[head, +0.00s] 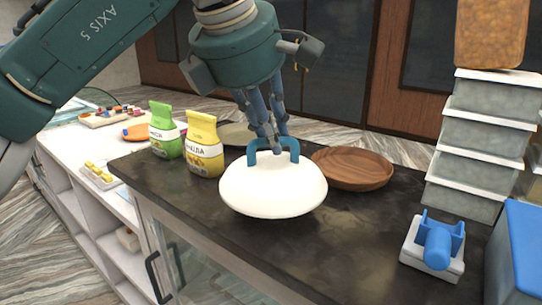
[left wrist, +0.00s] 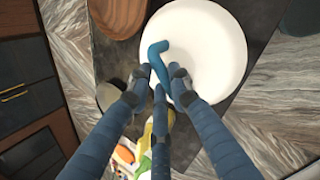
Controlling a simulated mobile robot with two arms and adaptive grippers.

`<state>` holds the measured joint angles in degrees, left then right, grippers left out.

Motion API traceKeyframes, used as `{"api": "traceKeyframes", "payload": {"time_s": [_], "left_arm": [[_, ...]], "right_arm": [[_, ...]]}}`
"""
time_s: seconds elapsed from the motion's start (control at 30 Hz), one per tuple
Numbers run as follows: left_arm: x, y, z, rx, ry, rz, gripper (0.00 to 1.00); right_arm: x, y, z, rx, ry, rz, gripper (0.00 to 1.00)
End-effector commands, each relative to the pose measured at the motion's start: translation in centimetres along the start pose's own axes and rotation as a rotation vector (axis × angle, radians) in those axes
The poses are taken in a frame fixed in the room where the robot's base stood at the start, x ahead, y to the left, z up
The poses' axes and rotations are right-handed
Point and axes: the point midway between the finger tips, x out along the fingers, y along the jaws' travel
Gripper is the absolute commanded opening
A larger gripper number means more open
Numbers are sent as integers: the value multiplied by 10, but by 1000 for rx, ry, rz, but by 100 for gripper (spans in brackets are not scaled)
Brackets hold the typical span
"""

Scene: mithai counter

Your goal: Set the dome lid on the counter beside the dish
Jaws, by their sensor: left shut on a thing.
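The white dome lid (head: 273,187) with a blue loop handle (head: 262,147) is at the middle of the dark counter (head: 330,250). My left gripper (head: 277,147) reaches down from above and is shut on the handle. In the left wrist view the lid (left wrist: 205,45) lies beyond the fingers (left wrist: 160,90), which close at the handle's near end. A round brown wooden dish (head: 352,169) sits on the counter, behind and to the right of the lid. I cannot tell whether the lid's underside touches the counter. My right gripper is not in view.
A green pouch (head: 162,130) and a yellow pouch (head: 203,145) stand left of the lid. Stacked containers (head: 470,150) and a white-and-blue device (head: 434,248) are at the right. The counter's front is clear.

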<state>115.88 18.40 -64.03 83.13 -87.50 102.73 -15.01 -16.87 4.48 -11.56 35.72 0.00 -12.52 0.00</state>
Motion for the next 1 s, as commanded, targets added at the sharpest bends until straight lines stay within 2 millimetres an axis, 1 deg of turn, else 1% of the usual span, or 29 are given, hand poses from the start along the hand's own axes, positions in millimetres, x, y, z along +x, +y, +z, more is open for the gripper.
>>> {"api": "traceKeyframes", "payload": {"time_s": [0.03, 0.1, 0.3, 0.5, 0.73, 0.77, 0.8, 0.83, 1.0], "left_arm": [[2, -1, -1, 0, -1, 2, 0], [9, -4, -3, 1, 0, 0, 0], [31, -15, -10, 1, -1, 0, 0], [35, -16, -11, 0, -2, 1, 0], [39, -18, -12, 0, -2, 1, 0], [38, -18, -12, 0, -1, 0, 25], [37, -18, -12, 0, -1, 0, 33], [37, -18, -12, 0, 0, 0, 38], [37, -18, -12, 0, 0, 0, 38]], "right_arm": [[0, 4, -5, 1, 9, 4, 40], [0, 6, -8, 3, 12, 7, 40], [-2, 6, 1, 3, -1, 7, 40], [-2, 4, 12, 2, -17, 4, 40], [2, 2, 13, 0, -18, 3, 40], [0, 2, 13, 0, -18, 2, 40], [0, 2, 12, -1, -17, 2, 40], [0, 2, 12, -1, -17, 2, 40], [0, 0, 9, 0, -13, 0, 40]]}}
